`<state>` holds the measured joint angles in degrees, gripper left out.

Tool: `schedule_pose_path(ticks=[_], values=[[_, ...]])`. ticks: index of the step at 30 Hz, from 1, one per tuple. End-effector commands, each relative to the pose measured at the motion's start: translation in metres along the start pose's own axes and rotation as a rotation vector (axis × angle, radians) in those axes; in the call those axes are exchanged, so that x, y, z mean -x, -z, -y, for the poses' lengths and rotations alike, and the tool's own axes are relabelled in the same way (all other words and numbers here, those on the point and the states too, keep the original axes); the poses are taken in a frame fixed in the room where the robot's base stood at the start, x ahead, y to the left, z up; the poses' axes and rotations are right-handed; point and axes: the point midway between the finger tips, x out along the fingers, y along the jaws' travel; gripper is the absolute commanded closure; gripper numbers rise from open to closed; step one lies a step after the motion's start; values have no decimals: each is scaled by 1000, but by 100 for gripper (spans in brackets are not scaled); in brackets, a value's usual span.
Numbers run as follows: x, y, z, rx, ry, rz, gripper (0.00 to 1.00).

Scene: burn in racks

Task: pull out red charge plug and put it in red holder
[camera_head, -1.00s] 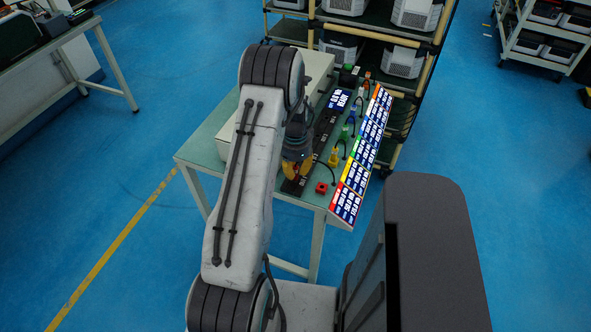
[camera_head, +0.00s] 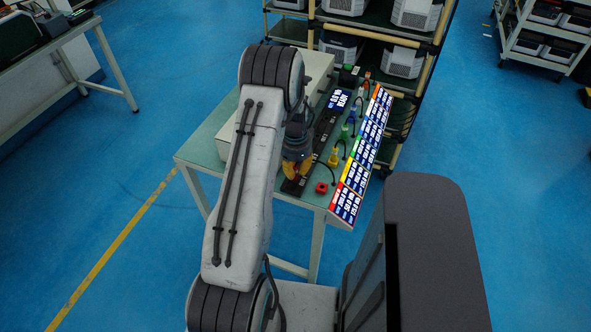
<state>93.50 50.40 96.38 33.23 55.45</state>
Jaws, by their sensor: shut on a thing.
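My gripper (camera_head: 296,171), with yellow fingers, is low over the dark strip (camera_head: 291,187) at the near end of the table. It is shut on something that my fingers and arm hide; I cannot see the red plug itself. A small red block with a dark opening, likely the red holder (camera_head: 321,188), stands on the table just right of my gripper and apart from it. A black cable shows close to the right of my gripper and runs toward the display panel.
A yellow plug or holder (camera_head: 334,157), a green one (camera_head: 345,132) and others stand farther back. A sloped panel of lit displays (camera_head: 360,160) lines the table's right edge. A large pale box (camera_head: 313,66) is behind my arm. Racks stand beyond.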

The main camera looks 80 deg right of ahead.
Motion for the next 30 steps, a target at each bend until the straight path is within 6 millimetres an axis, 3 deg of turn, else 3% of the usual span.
schedule_pose_path(ticks=[30], values=[[11,0,1,0,2,-1,100]])
